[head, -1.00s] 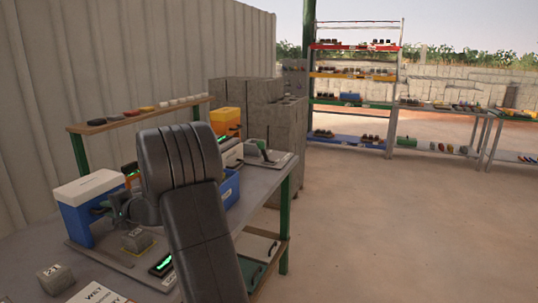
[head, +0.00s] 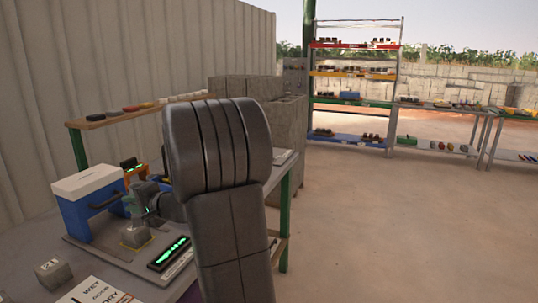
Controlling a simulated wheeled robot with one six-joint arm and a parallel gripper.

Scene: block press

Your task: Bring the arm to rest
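My arm stands large in the middle of the head view, its dark grey links hiding part of the workbench (head: 40,240). My gripper (head: 134,207) is small and partly hidden at the end of the arm, close to the blue press with a white top (head: 88,203). It appears just above a grey block (head: 135,235) on a yellow-edged plate. Whether its fingers are open or shut cannot be made out. In front of the plate, a dark display (head: 171,253) shows a row of green lights.
Another grey block (head: 53,273) sits at the bench's front left, beside a WET/DRY card (head: 95,292). A narrow shelf (head: 95,120) with small items runs behind. Stacked grey blocks (head: 290,125) stand beyond the bench. The floor (head: 400,230) to the right is clear.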

